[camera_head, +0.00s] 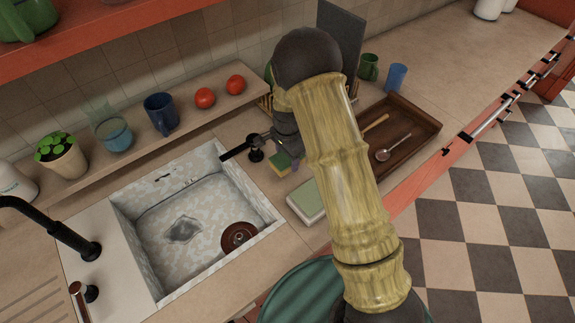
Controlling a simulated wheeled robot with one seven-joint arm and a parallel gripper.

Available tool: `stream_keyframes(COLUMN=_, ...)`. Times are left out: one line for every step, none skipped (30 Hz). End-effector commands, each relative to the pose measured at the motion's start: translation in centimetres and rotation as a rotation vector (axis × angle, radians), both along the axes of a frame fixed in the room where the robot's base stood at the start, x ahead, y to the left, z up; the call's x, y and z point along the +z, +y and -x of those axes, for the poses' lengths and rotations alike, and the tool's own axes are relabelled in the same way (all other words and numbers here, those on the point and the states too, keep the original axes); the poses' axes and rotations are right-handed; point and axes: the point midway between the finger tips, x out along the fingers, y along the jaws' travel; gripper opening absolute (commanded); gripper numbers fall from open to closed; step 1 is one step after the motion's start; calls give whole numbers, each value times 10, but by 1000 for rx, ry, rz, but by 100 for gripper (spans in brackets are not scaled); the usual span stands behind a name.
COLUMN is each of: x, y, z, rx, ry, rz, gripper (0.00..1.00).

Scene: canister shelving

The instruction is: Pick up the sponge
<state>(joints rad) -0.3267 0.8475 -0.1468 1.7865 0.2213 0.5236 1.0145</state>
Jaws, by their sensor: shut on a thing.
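A small yellow and green sponge (280,163) is at the right rim of the sink, below the end of my arm. My gripper (284,148) reaches down over it from above and is shut on it. The arm and wrist partly hide the gripper, so the exact finger contact is hard to see. I cannot tell whether the sponge is clear of the counter.
The sink (190,230) is left, with a brown round item (238,237) inside. A pale green and white block (308,201) lies close right of the sink. A wooden tray (428,128) holds utensils. Mugs and tomatoes (205,97) line the back ledge.

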Motion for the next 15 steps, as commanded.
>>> stream_keyframes(x=8, y=0, z=-1, rx=1, ry=-6, rz=-2, gripper=37)
stream_keyframes(x=14, y=1, z=-1, rx=1, ry=-5, rz=-1, gripper=37)
stream_keyframes(x=22, y=1, z=-1, rx=1, ry=-6, rz=-2, gripper=37)
stream_keyframes(x=27, y=0, z=-1, rx=1, ry=-5, rz=-1, gripper=37)
stream_keyframes(x=32, y=0, z=-1, rx=0, ry=-5, rz=-1, gripper=37)
stream_keyframes(x=38, y=0, z=-1, rx=0, ry=-4, rz=-1, gripper=37)
stream_keyframes(x=43, y=0, z=-1, rx=0, ry=-4, rz=-1, gripper=37)
stream_keyframes(x=47, y=0, z=-1, rx=0, ry=-3, rz=-1, gripper=37)
stream_keyframes(x=51, y=0, z=0, rx=1, ry=-3, rz=-1, gripper=37)
stream_keyframes(x=53, y=0, z=0, rx=0, ry=-2, rz=-1, gripper=37)
stream_keyframes(x=56, y=0, z=0, rx=0, ry=-1, rz=-1, gripper=37)
stream_keyframes(x=57, y=0, z=0, rx=0, ry=-1, rz=-1, gripper=37)
stream_keyframes(x=58, y=0, z=0, rx=0, ry=-1, rz=-1, gripper=37)
stream_keyframes(x=59, y=0, z=0, rx=0, ry=0, rz=0, gripper=37)
stream_keyframes(x=59, y=0, z=0, rx=0, ry=0, rz=0, gripper=37)
